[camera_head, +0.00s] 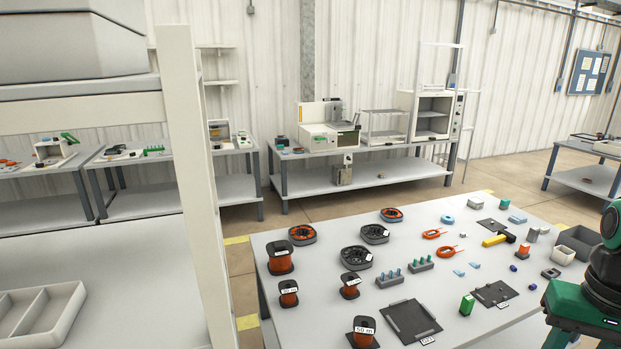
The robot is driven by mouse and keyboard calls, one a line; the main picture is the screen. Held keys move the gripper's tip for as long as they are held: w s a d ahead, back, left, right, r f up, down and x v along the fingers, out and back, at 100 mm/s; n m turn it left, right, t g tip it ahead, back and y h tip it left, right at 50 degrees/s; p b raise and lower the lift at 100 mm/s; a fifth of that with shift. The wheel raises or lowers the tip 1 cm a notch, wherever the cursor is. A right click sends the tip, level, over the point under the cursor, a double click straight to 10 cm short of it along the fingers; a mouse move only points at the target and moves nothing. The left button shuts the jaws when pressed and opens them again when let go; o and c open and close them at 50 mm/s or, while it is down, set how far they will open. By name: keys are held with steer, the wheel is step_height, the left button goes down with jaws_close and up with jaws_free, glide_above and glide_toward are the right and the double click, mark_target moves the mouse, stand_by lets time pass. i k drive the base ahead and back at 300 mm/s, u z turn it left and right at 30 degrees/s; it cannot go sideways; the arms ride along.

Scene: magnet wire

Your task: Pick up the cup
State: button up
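I cannot make out a clear cup on the near table (400,270). A small grey and green upright piece (504,205) stands near the table's far edge, and a small pale upright piece (533,235) stands near its right side; both are too small to identify. My green and black arm shows at the right edge of the picture, beside the table's right side. My gripper is out of view, so its fingers and anything in them are hidden.
Orange wire spools (281,258) and dark round coils (356,257) fill the table's left side. A pale shelf post (190,190) rises at left.

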mark_target(561, 255)
steer(key=z, duration=1.3)
